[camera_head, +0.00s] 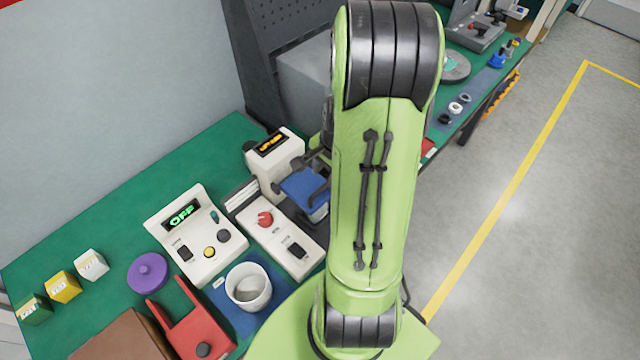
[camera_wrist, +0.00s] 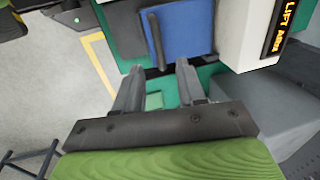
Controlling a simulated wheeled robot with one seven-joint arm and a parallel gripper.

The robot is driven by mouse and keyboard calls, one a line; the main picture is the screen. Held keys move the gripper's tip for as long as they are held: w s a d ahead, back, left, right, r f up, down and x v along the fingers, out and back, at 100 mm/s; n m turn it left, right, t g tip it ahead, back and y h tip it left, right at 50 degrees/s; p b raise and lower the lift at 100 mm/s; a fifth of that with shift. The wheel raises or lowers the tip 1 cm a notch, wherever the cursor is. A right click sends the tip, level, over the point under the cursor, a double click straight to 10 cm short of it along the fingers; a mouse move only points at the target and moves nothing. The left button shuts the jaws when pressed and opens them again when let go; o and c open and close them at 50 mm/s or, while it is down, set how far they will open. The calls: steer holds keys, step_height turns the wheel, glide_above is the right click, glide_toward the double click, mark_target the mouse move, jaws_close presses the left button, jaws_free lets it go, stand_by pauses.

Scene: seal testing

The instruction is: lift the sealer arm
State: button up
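The sealer is a white machine with an orange display (camera_head: 270,144) on the green bench. In the wrist view its display (camera_wrist: 287,25) reads "LIFT ARM" at the upper right. Its blue arm piece (camera_head: 304,188) sits beside the white body, and it also shows in the wrist view (camera_wrist: 188,30). A dark bar (camera_wrist: 154,40) like a handle crosses the blue piece. My gripper (camera_wrist: 158,70) is open, its two fingers apart with nothing between them, just short of the bar in the picture. In the head view my green arm hides the gripper.
A white box with a green "OFF" display (camera_head: 184,213), a control box with a red knob (camera_head: 265,218), a white cup (camera_head: 248,287), a red holder (camera_head: 200,335) and a purple disc (camera_head: 147,272) stand nearby. A grey block (camera_head: 305,85) is behind the sealer.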

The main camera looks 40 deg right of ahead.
mark_target(321, 189)
steer(key=f, duration=0.5)
steer(key=shift+w+a+f, duration=0.1)
steer(key=shift+w+f, duration=0.2)
steer(key=shift+w, duration=0.05)
steer(key=shift+w+f, duration=0.2)
steer(key=shift+f, duration=0.3)
jaws_close()
